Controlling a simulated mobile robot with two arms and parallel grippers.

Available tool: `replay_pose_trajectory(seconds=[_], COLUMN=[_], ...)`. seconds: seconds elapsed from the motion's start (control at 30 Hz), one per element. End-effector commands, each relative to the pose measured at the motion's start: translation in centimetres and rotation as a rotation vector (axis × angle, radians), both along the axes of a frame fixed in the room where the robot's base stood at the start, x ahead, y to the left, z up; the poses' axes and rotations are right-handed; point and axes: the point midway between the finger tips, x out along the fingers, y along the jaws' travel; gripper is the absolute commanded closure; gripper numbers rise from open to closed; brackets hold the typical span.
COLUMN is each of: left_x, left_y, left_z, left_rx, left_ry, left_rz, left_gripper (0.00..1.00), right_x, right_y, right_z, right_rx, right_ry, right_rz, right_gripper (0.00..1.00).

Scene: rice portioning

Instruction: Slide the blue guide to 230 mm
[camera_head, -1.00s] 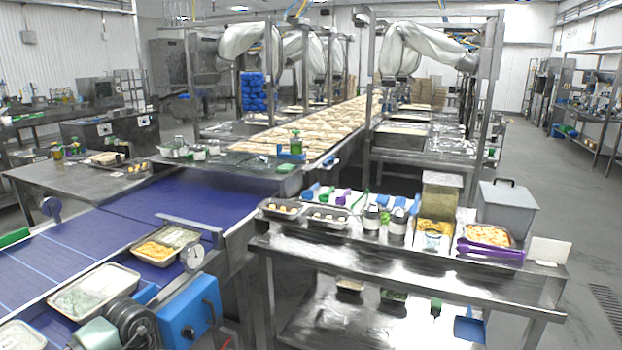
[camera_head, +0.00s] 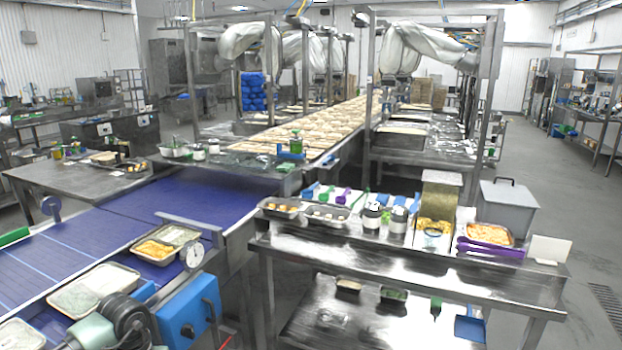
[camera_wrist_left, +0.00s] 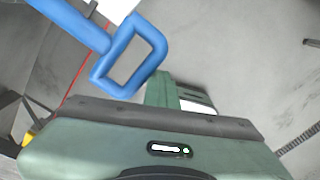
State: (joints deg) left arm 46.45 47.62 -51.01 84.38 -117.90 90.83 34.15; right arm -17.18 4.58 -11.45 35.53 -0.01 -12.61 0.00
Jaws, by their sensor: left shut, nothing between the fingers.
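In the left wrist view, a blue bar ending in a squared open loop (camera_wrist_left: 130,55) lies at the upper left; I cannot tell if it is the guide. My left gripper (camera_wrist_left: 178,88) is shut and empty just below and right of the loop; whether they touch is unclear. In the head view my left arm is at the bottom left, beside a blue box (camera_head: 188,311); its fingers are hidden there. A metal rail (camera_head: 188,223) and a round white dial (camera_head: 194,256) stand at the belt's near side. No 230 mm mark is readable. My right gripper is out of view.
The blue belt (camera_head: 190,196) carries food trays, including one with yellow food (camera_head: 155,250) and one nearer my arm (camera_head: 85,290). A steel table (camera_head: 400,262) with trays, shakers and tools stands to the right.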

Motion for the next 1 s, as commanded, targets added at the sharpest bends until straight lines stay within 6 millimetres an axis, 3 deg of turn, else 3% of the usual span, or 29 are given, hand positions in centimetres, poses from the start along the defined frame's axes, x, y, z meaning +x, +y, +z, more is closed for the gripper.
replay_pose_trajectory(seconds=[0.47,1.0], left_x=[0.1,-0.9], left_y=[0.3,-2.1], left_z=[0.0,0.1], left_rx=[0.002,0.001], left_ry=[0.000,0.000], left_rz=[0.001,0.000], left_gripper=[1.00,1.00], right_x=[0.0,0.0], right_y=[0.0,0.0], right_z=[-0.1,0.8], right_rx=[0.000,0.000], right_ry=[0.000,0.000], right_rz=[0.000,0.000], right_gripper=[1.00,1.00])
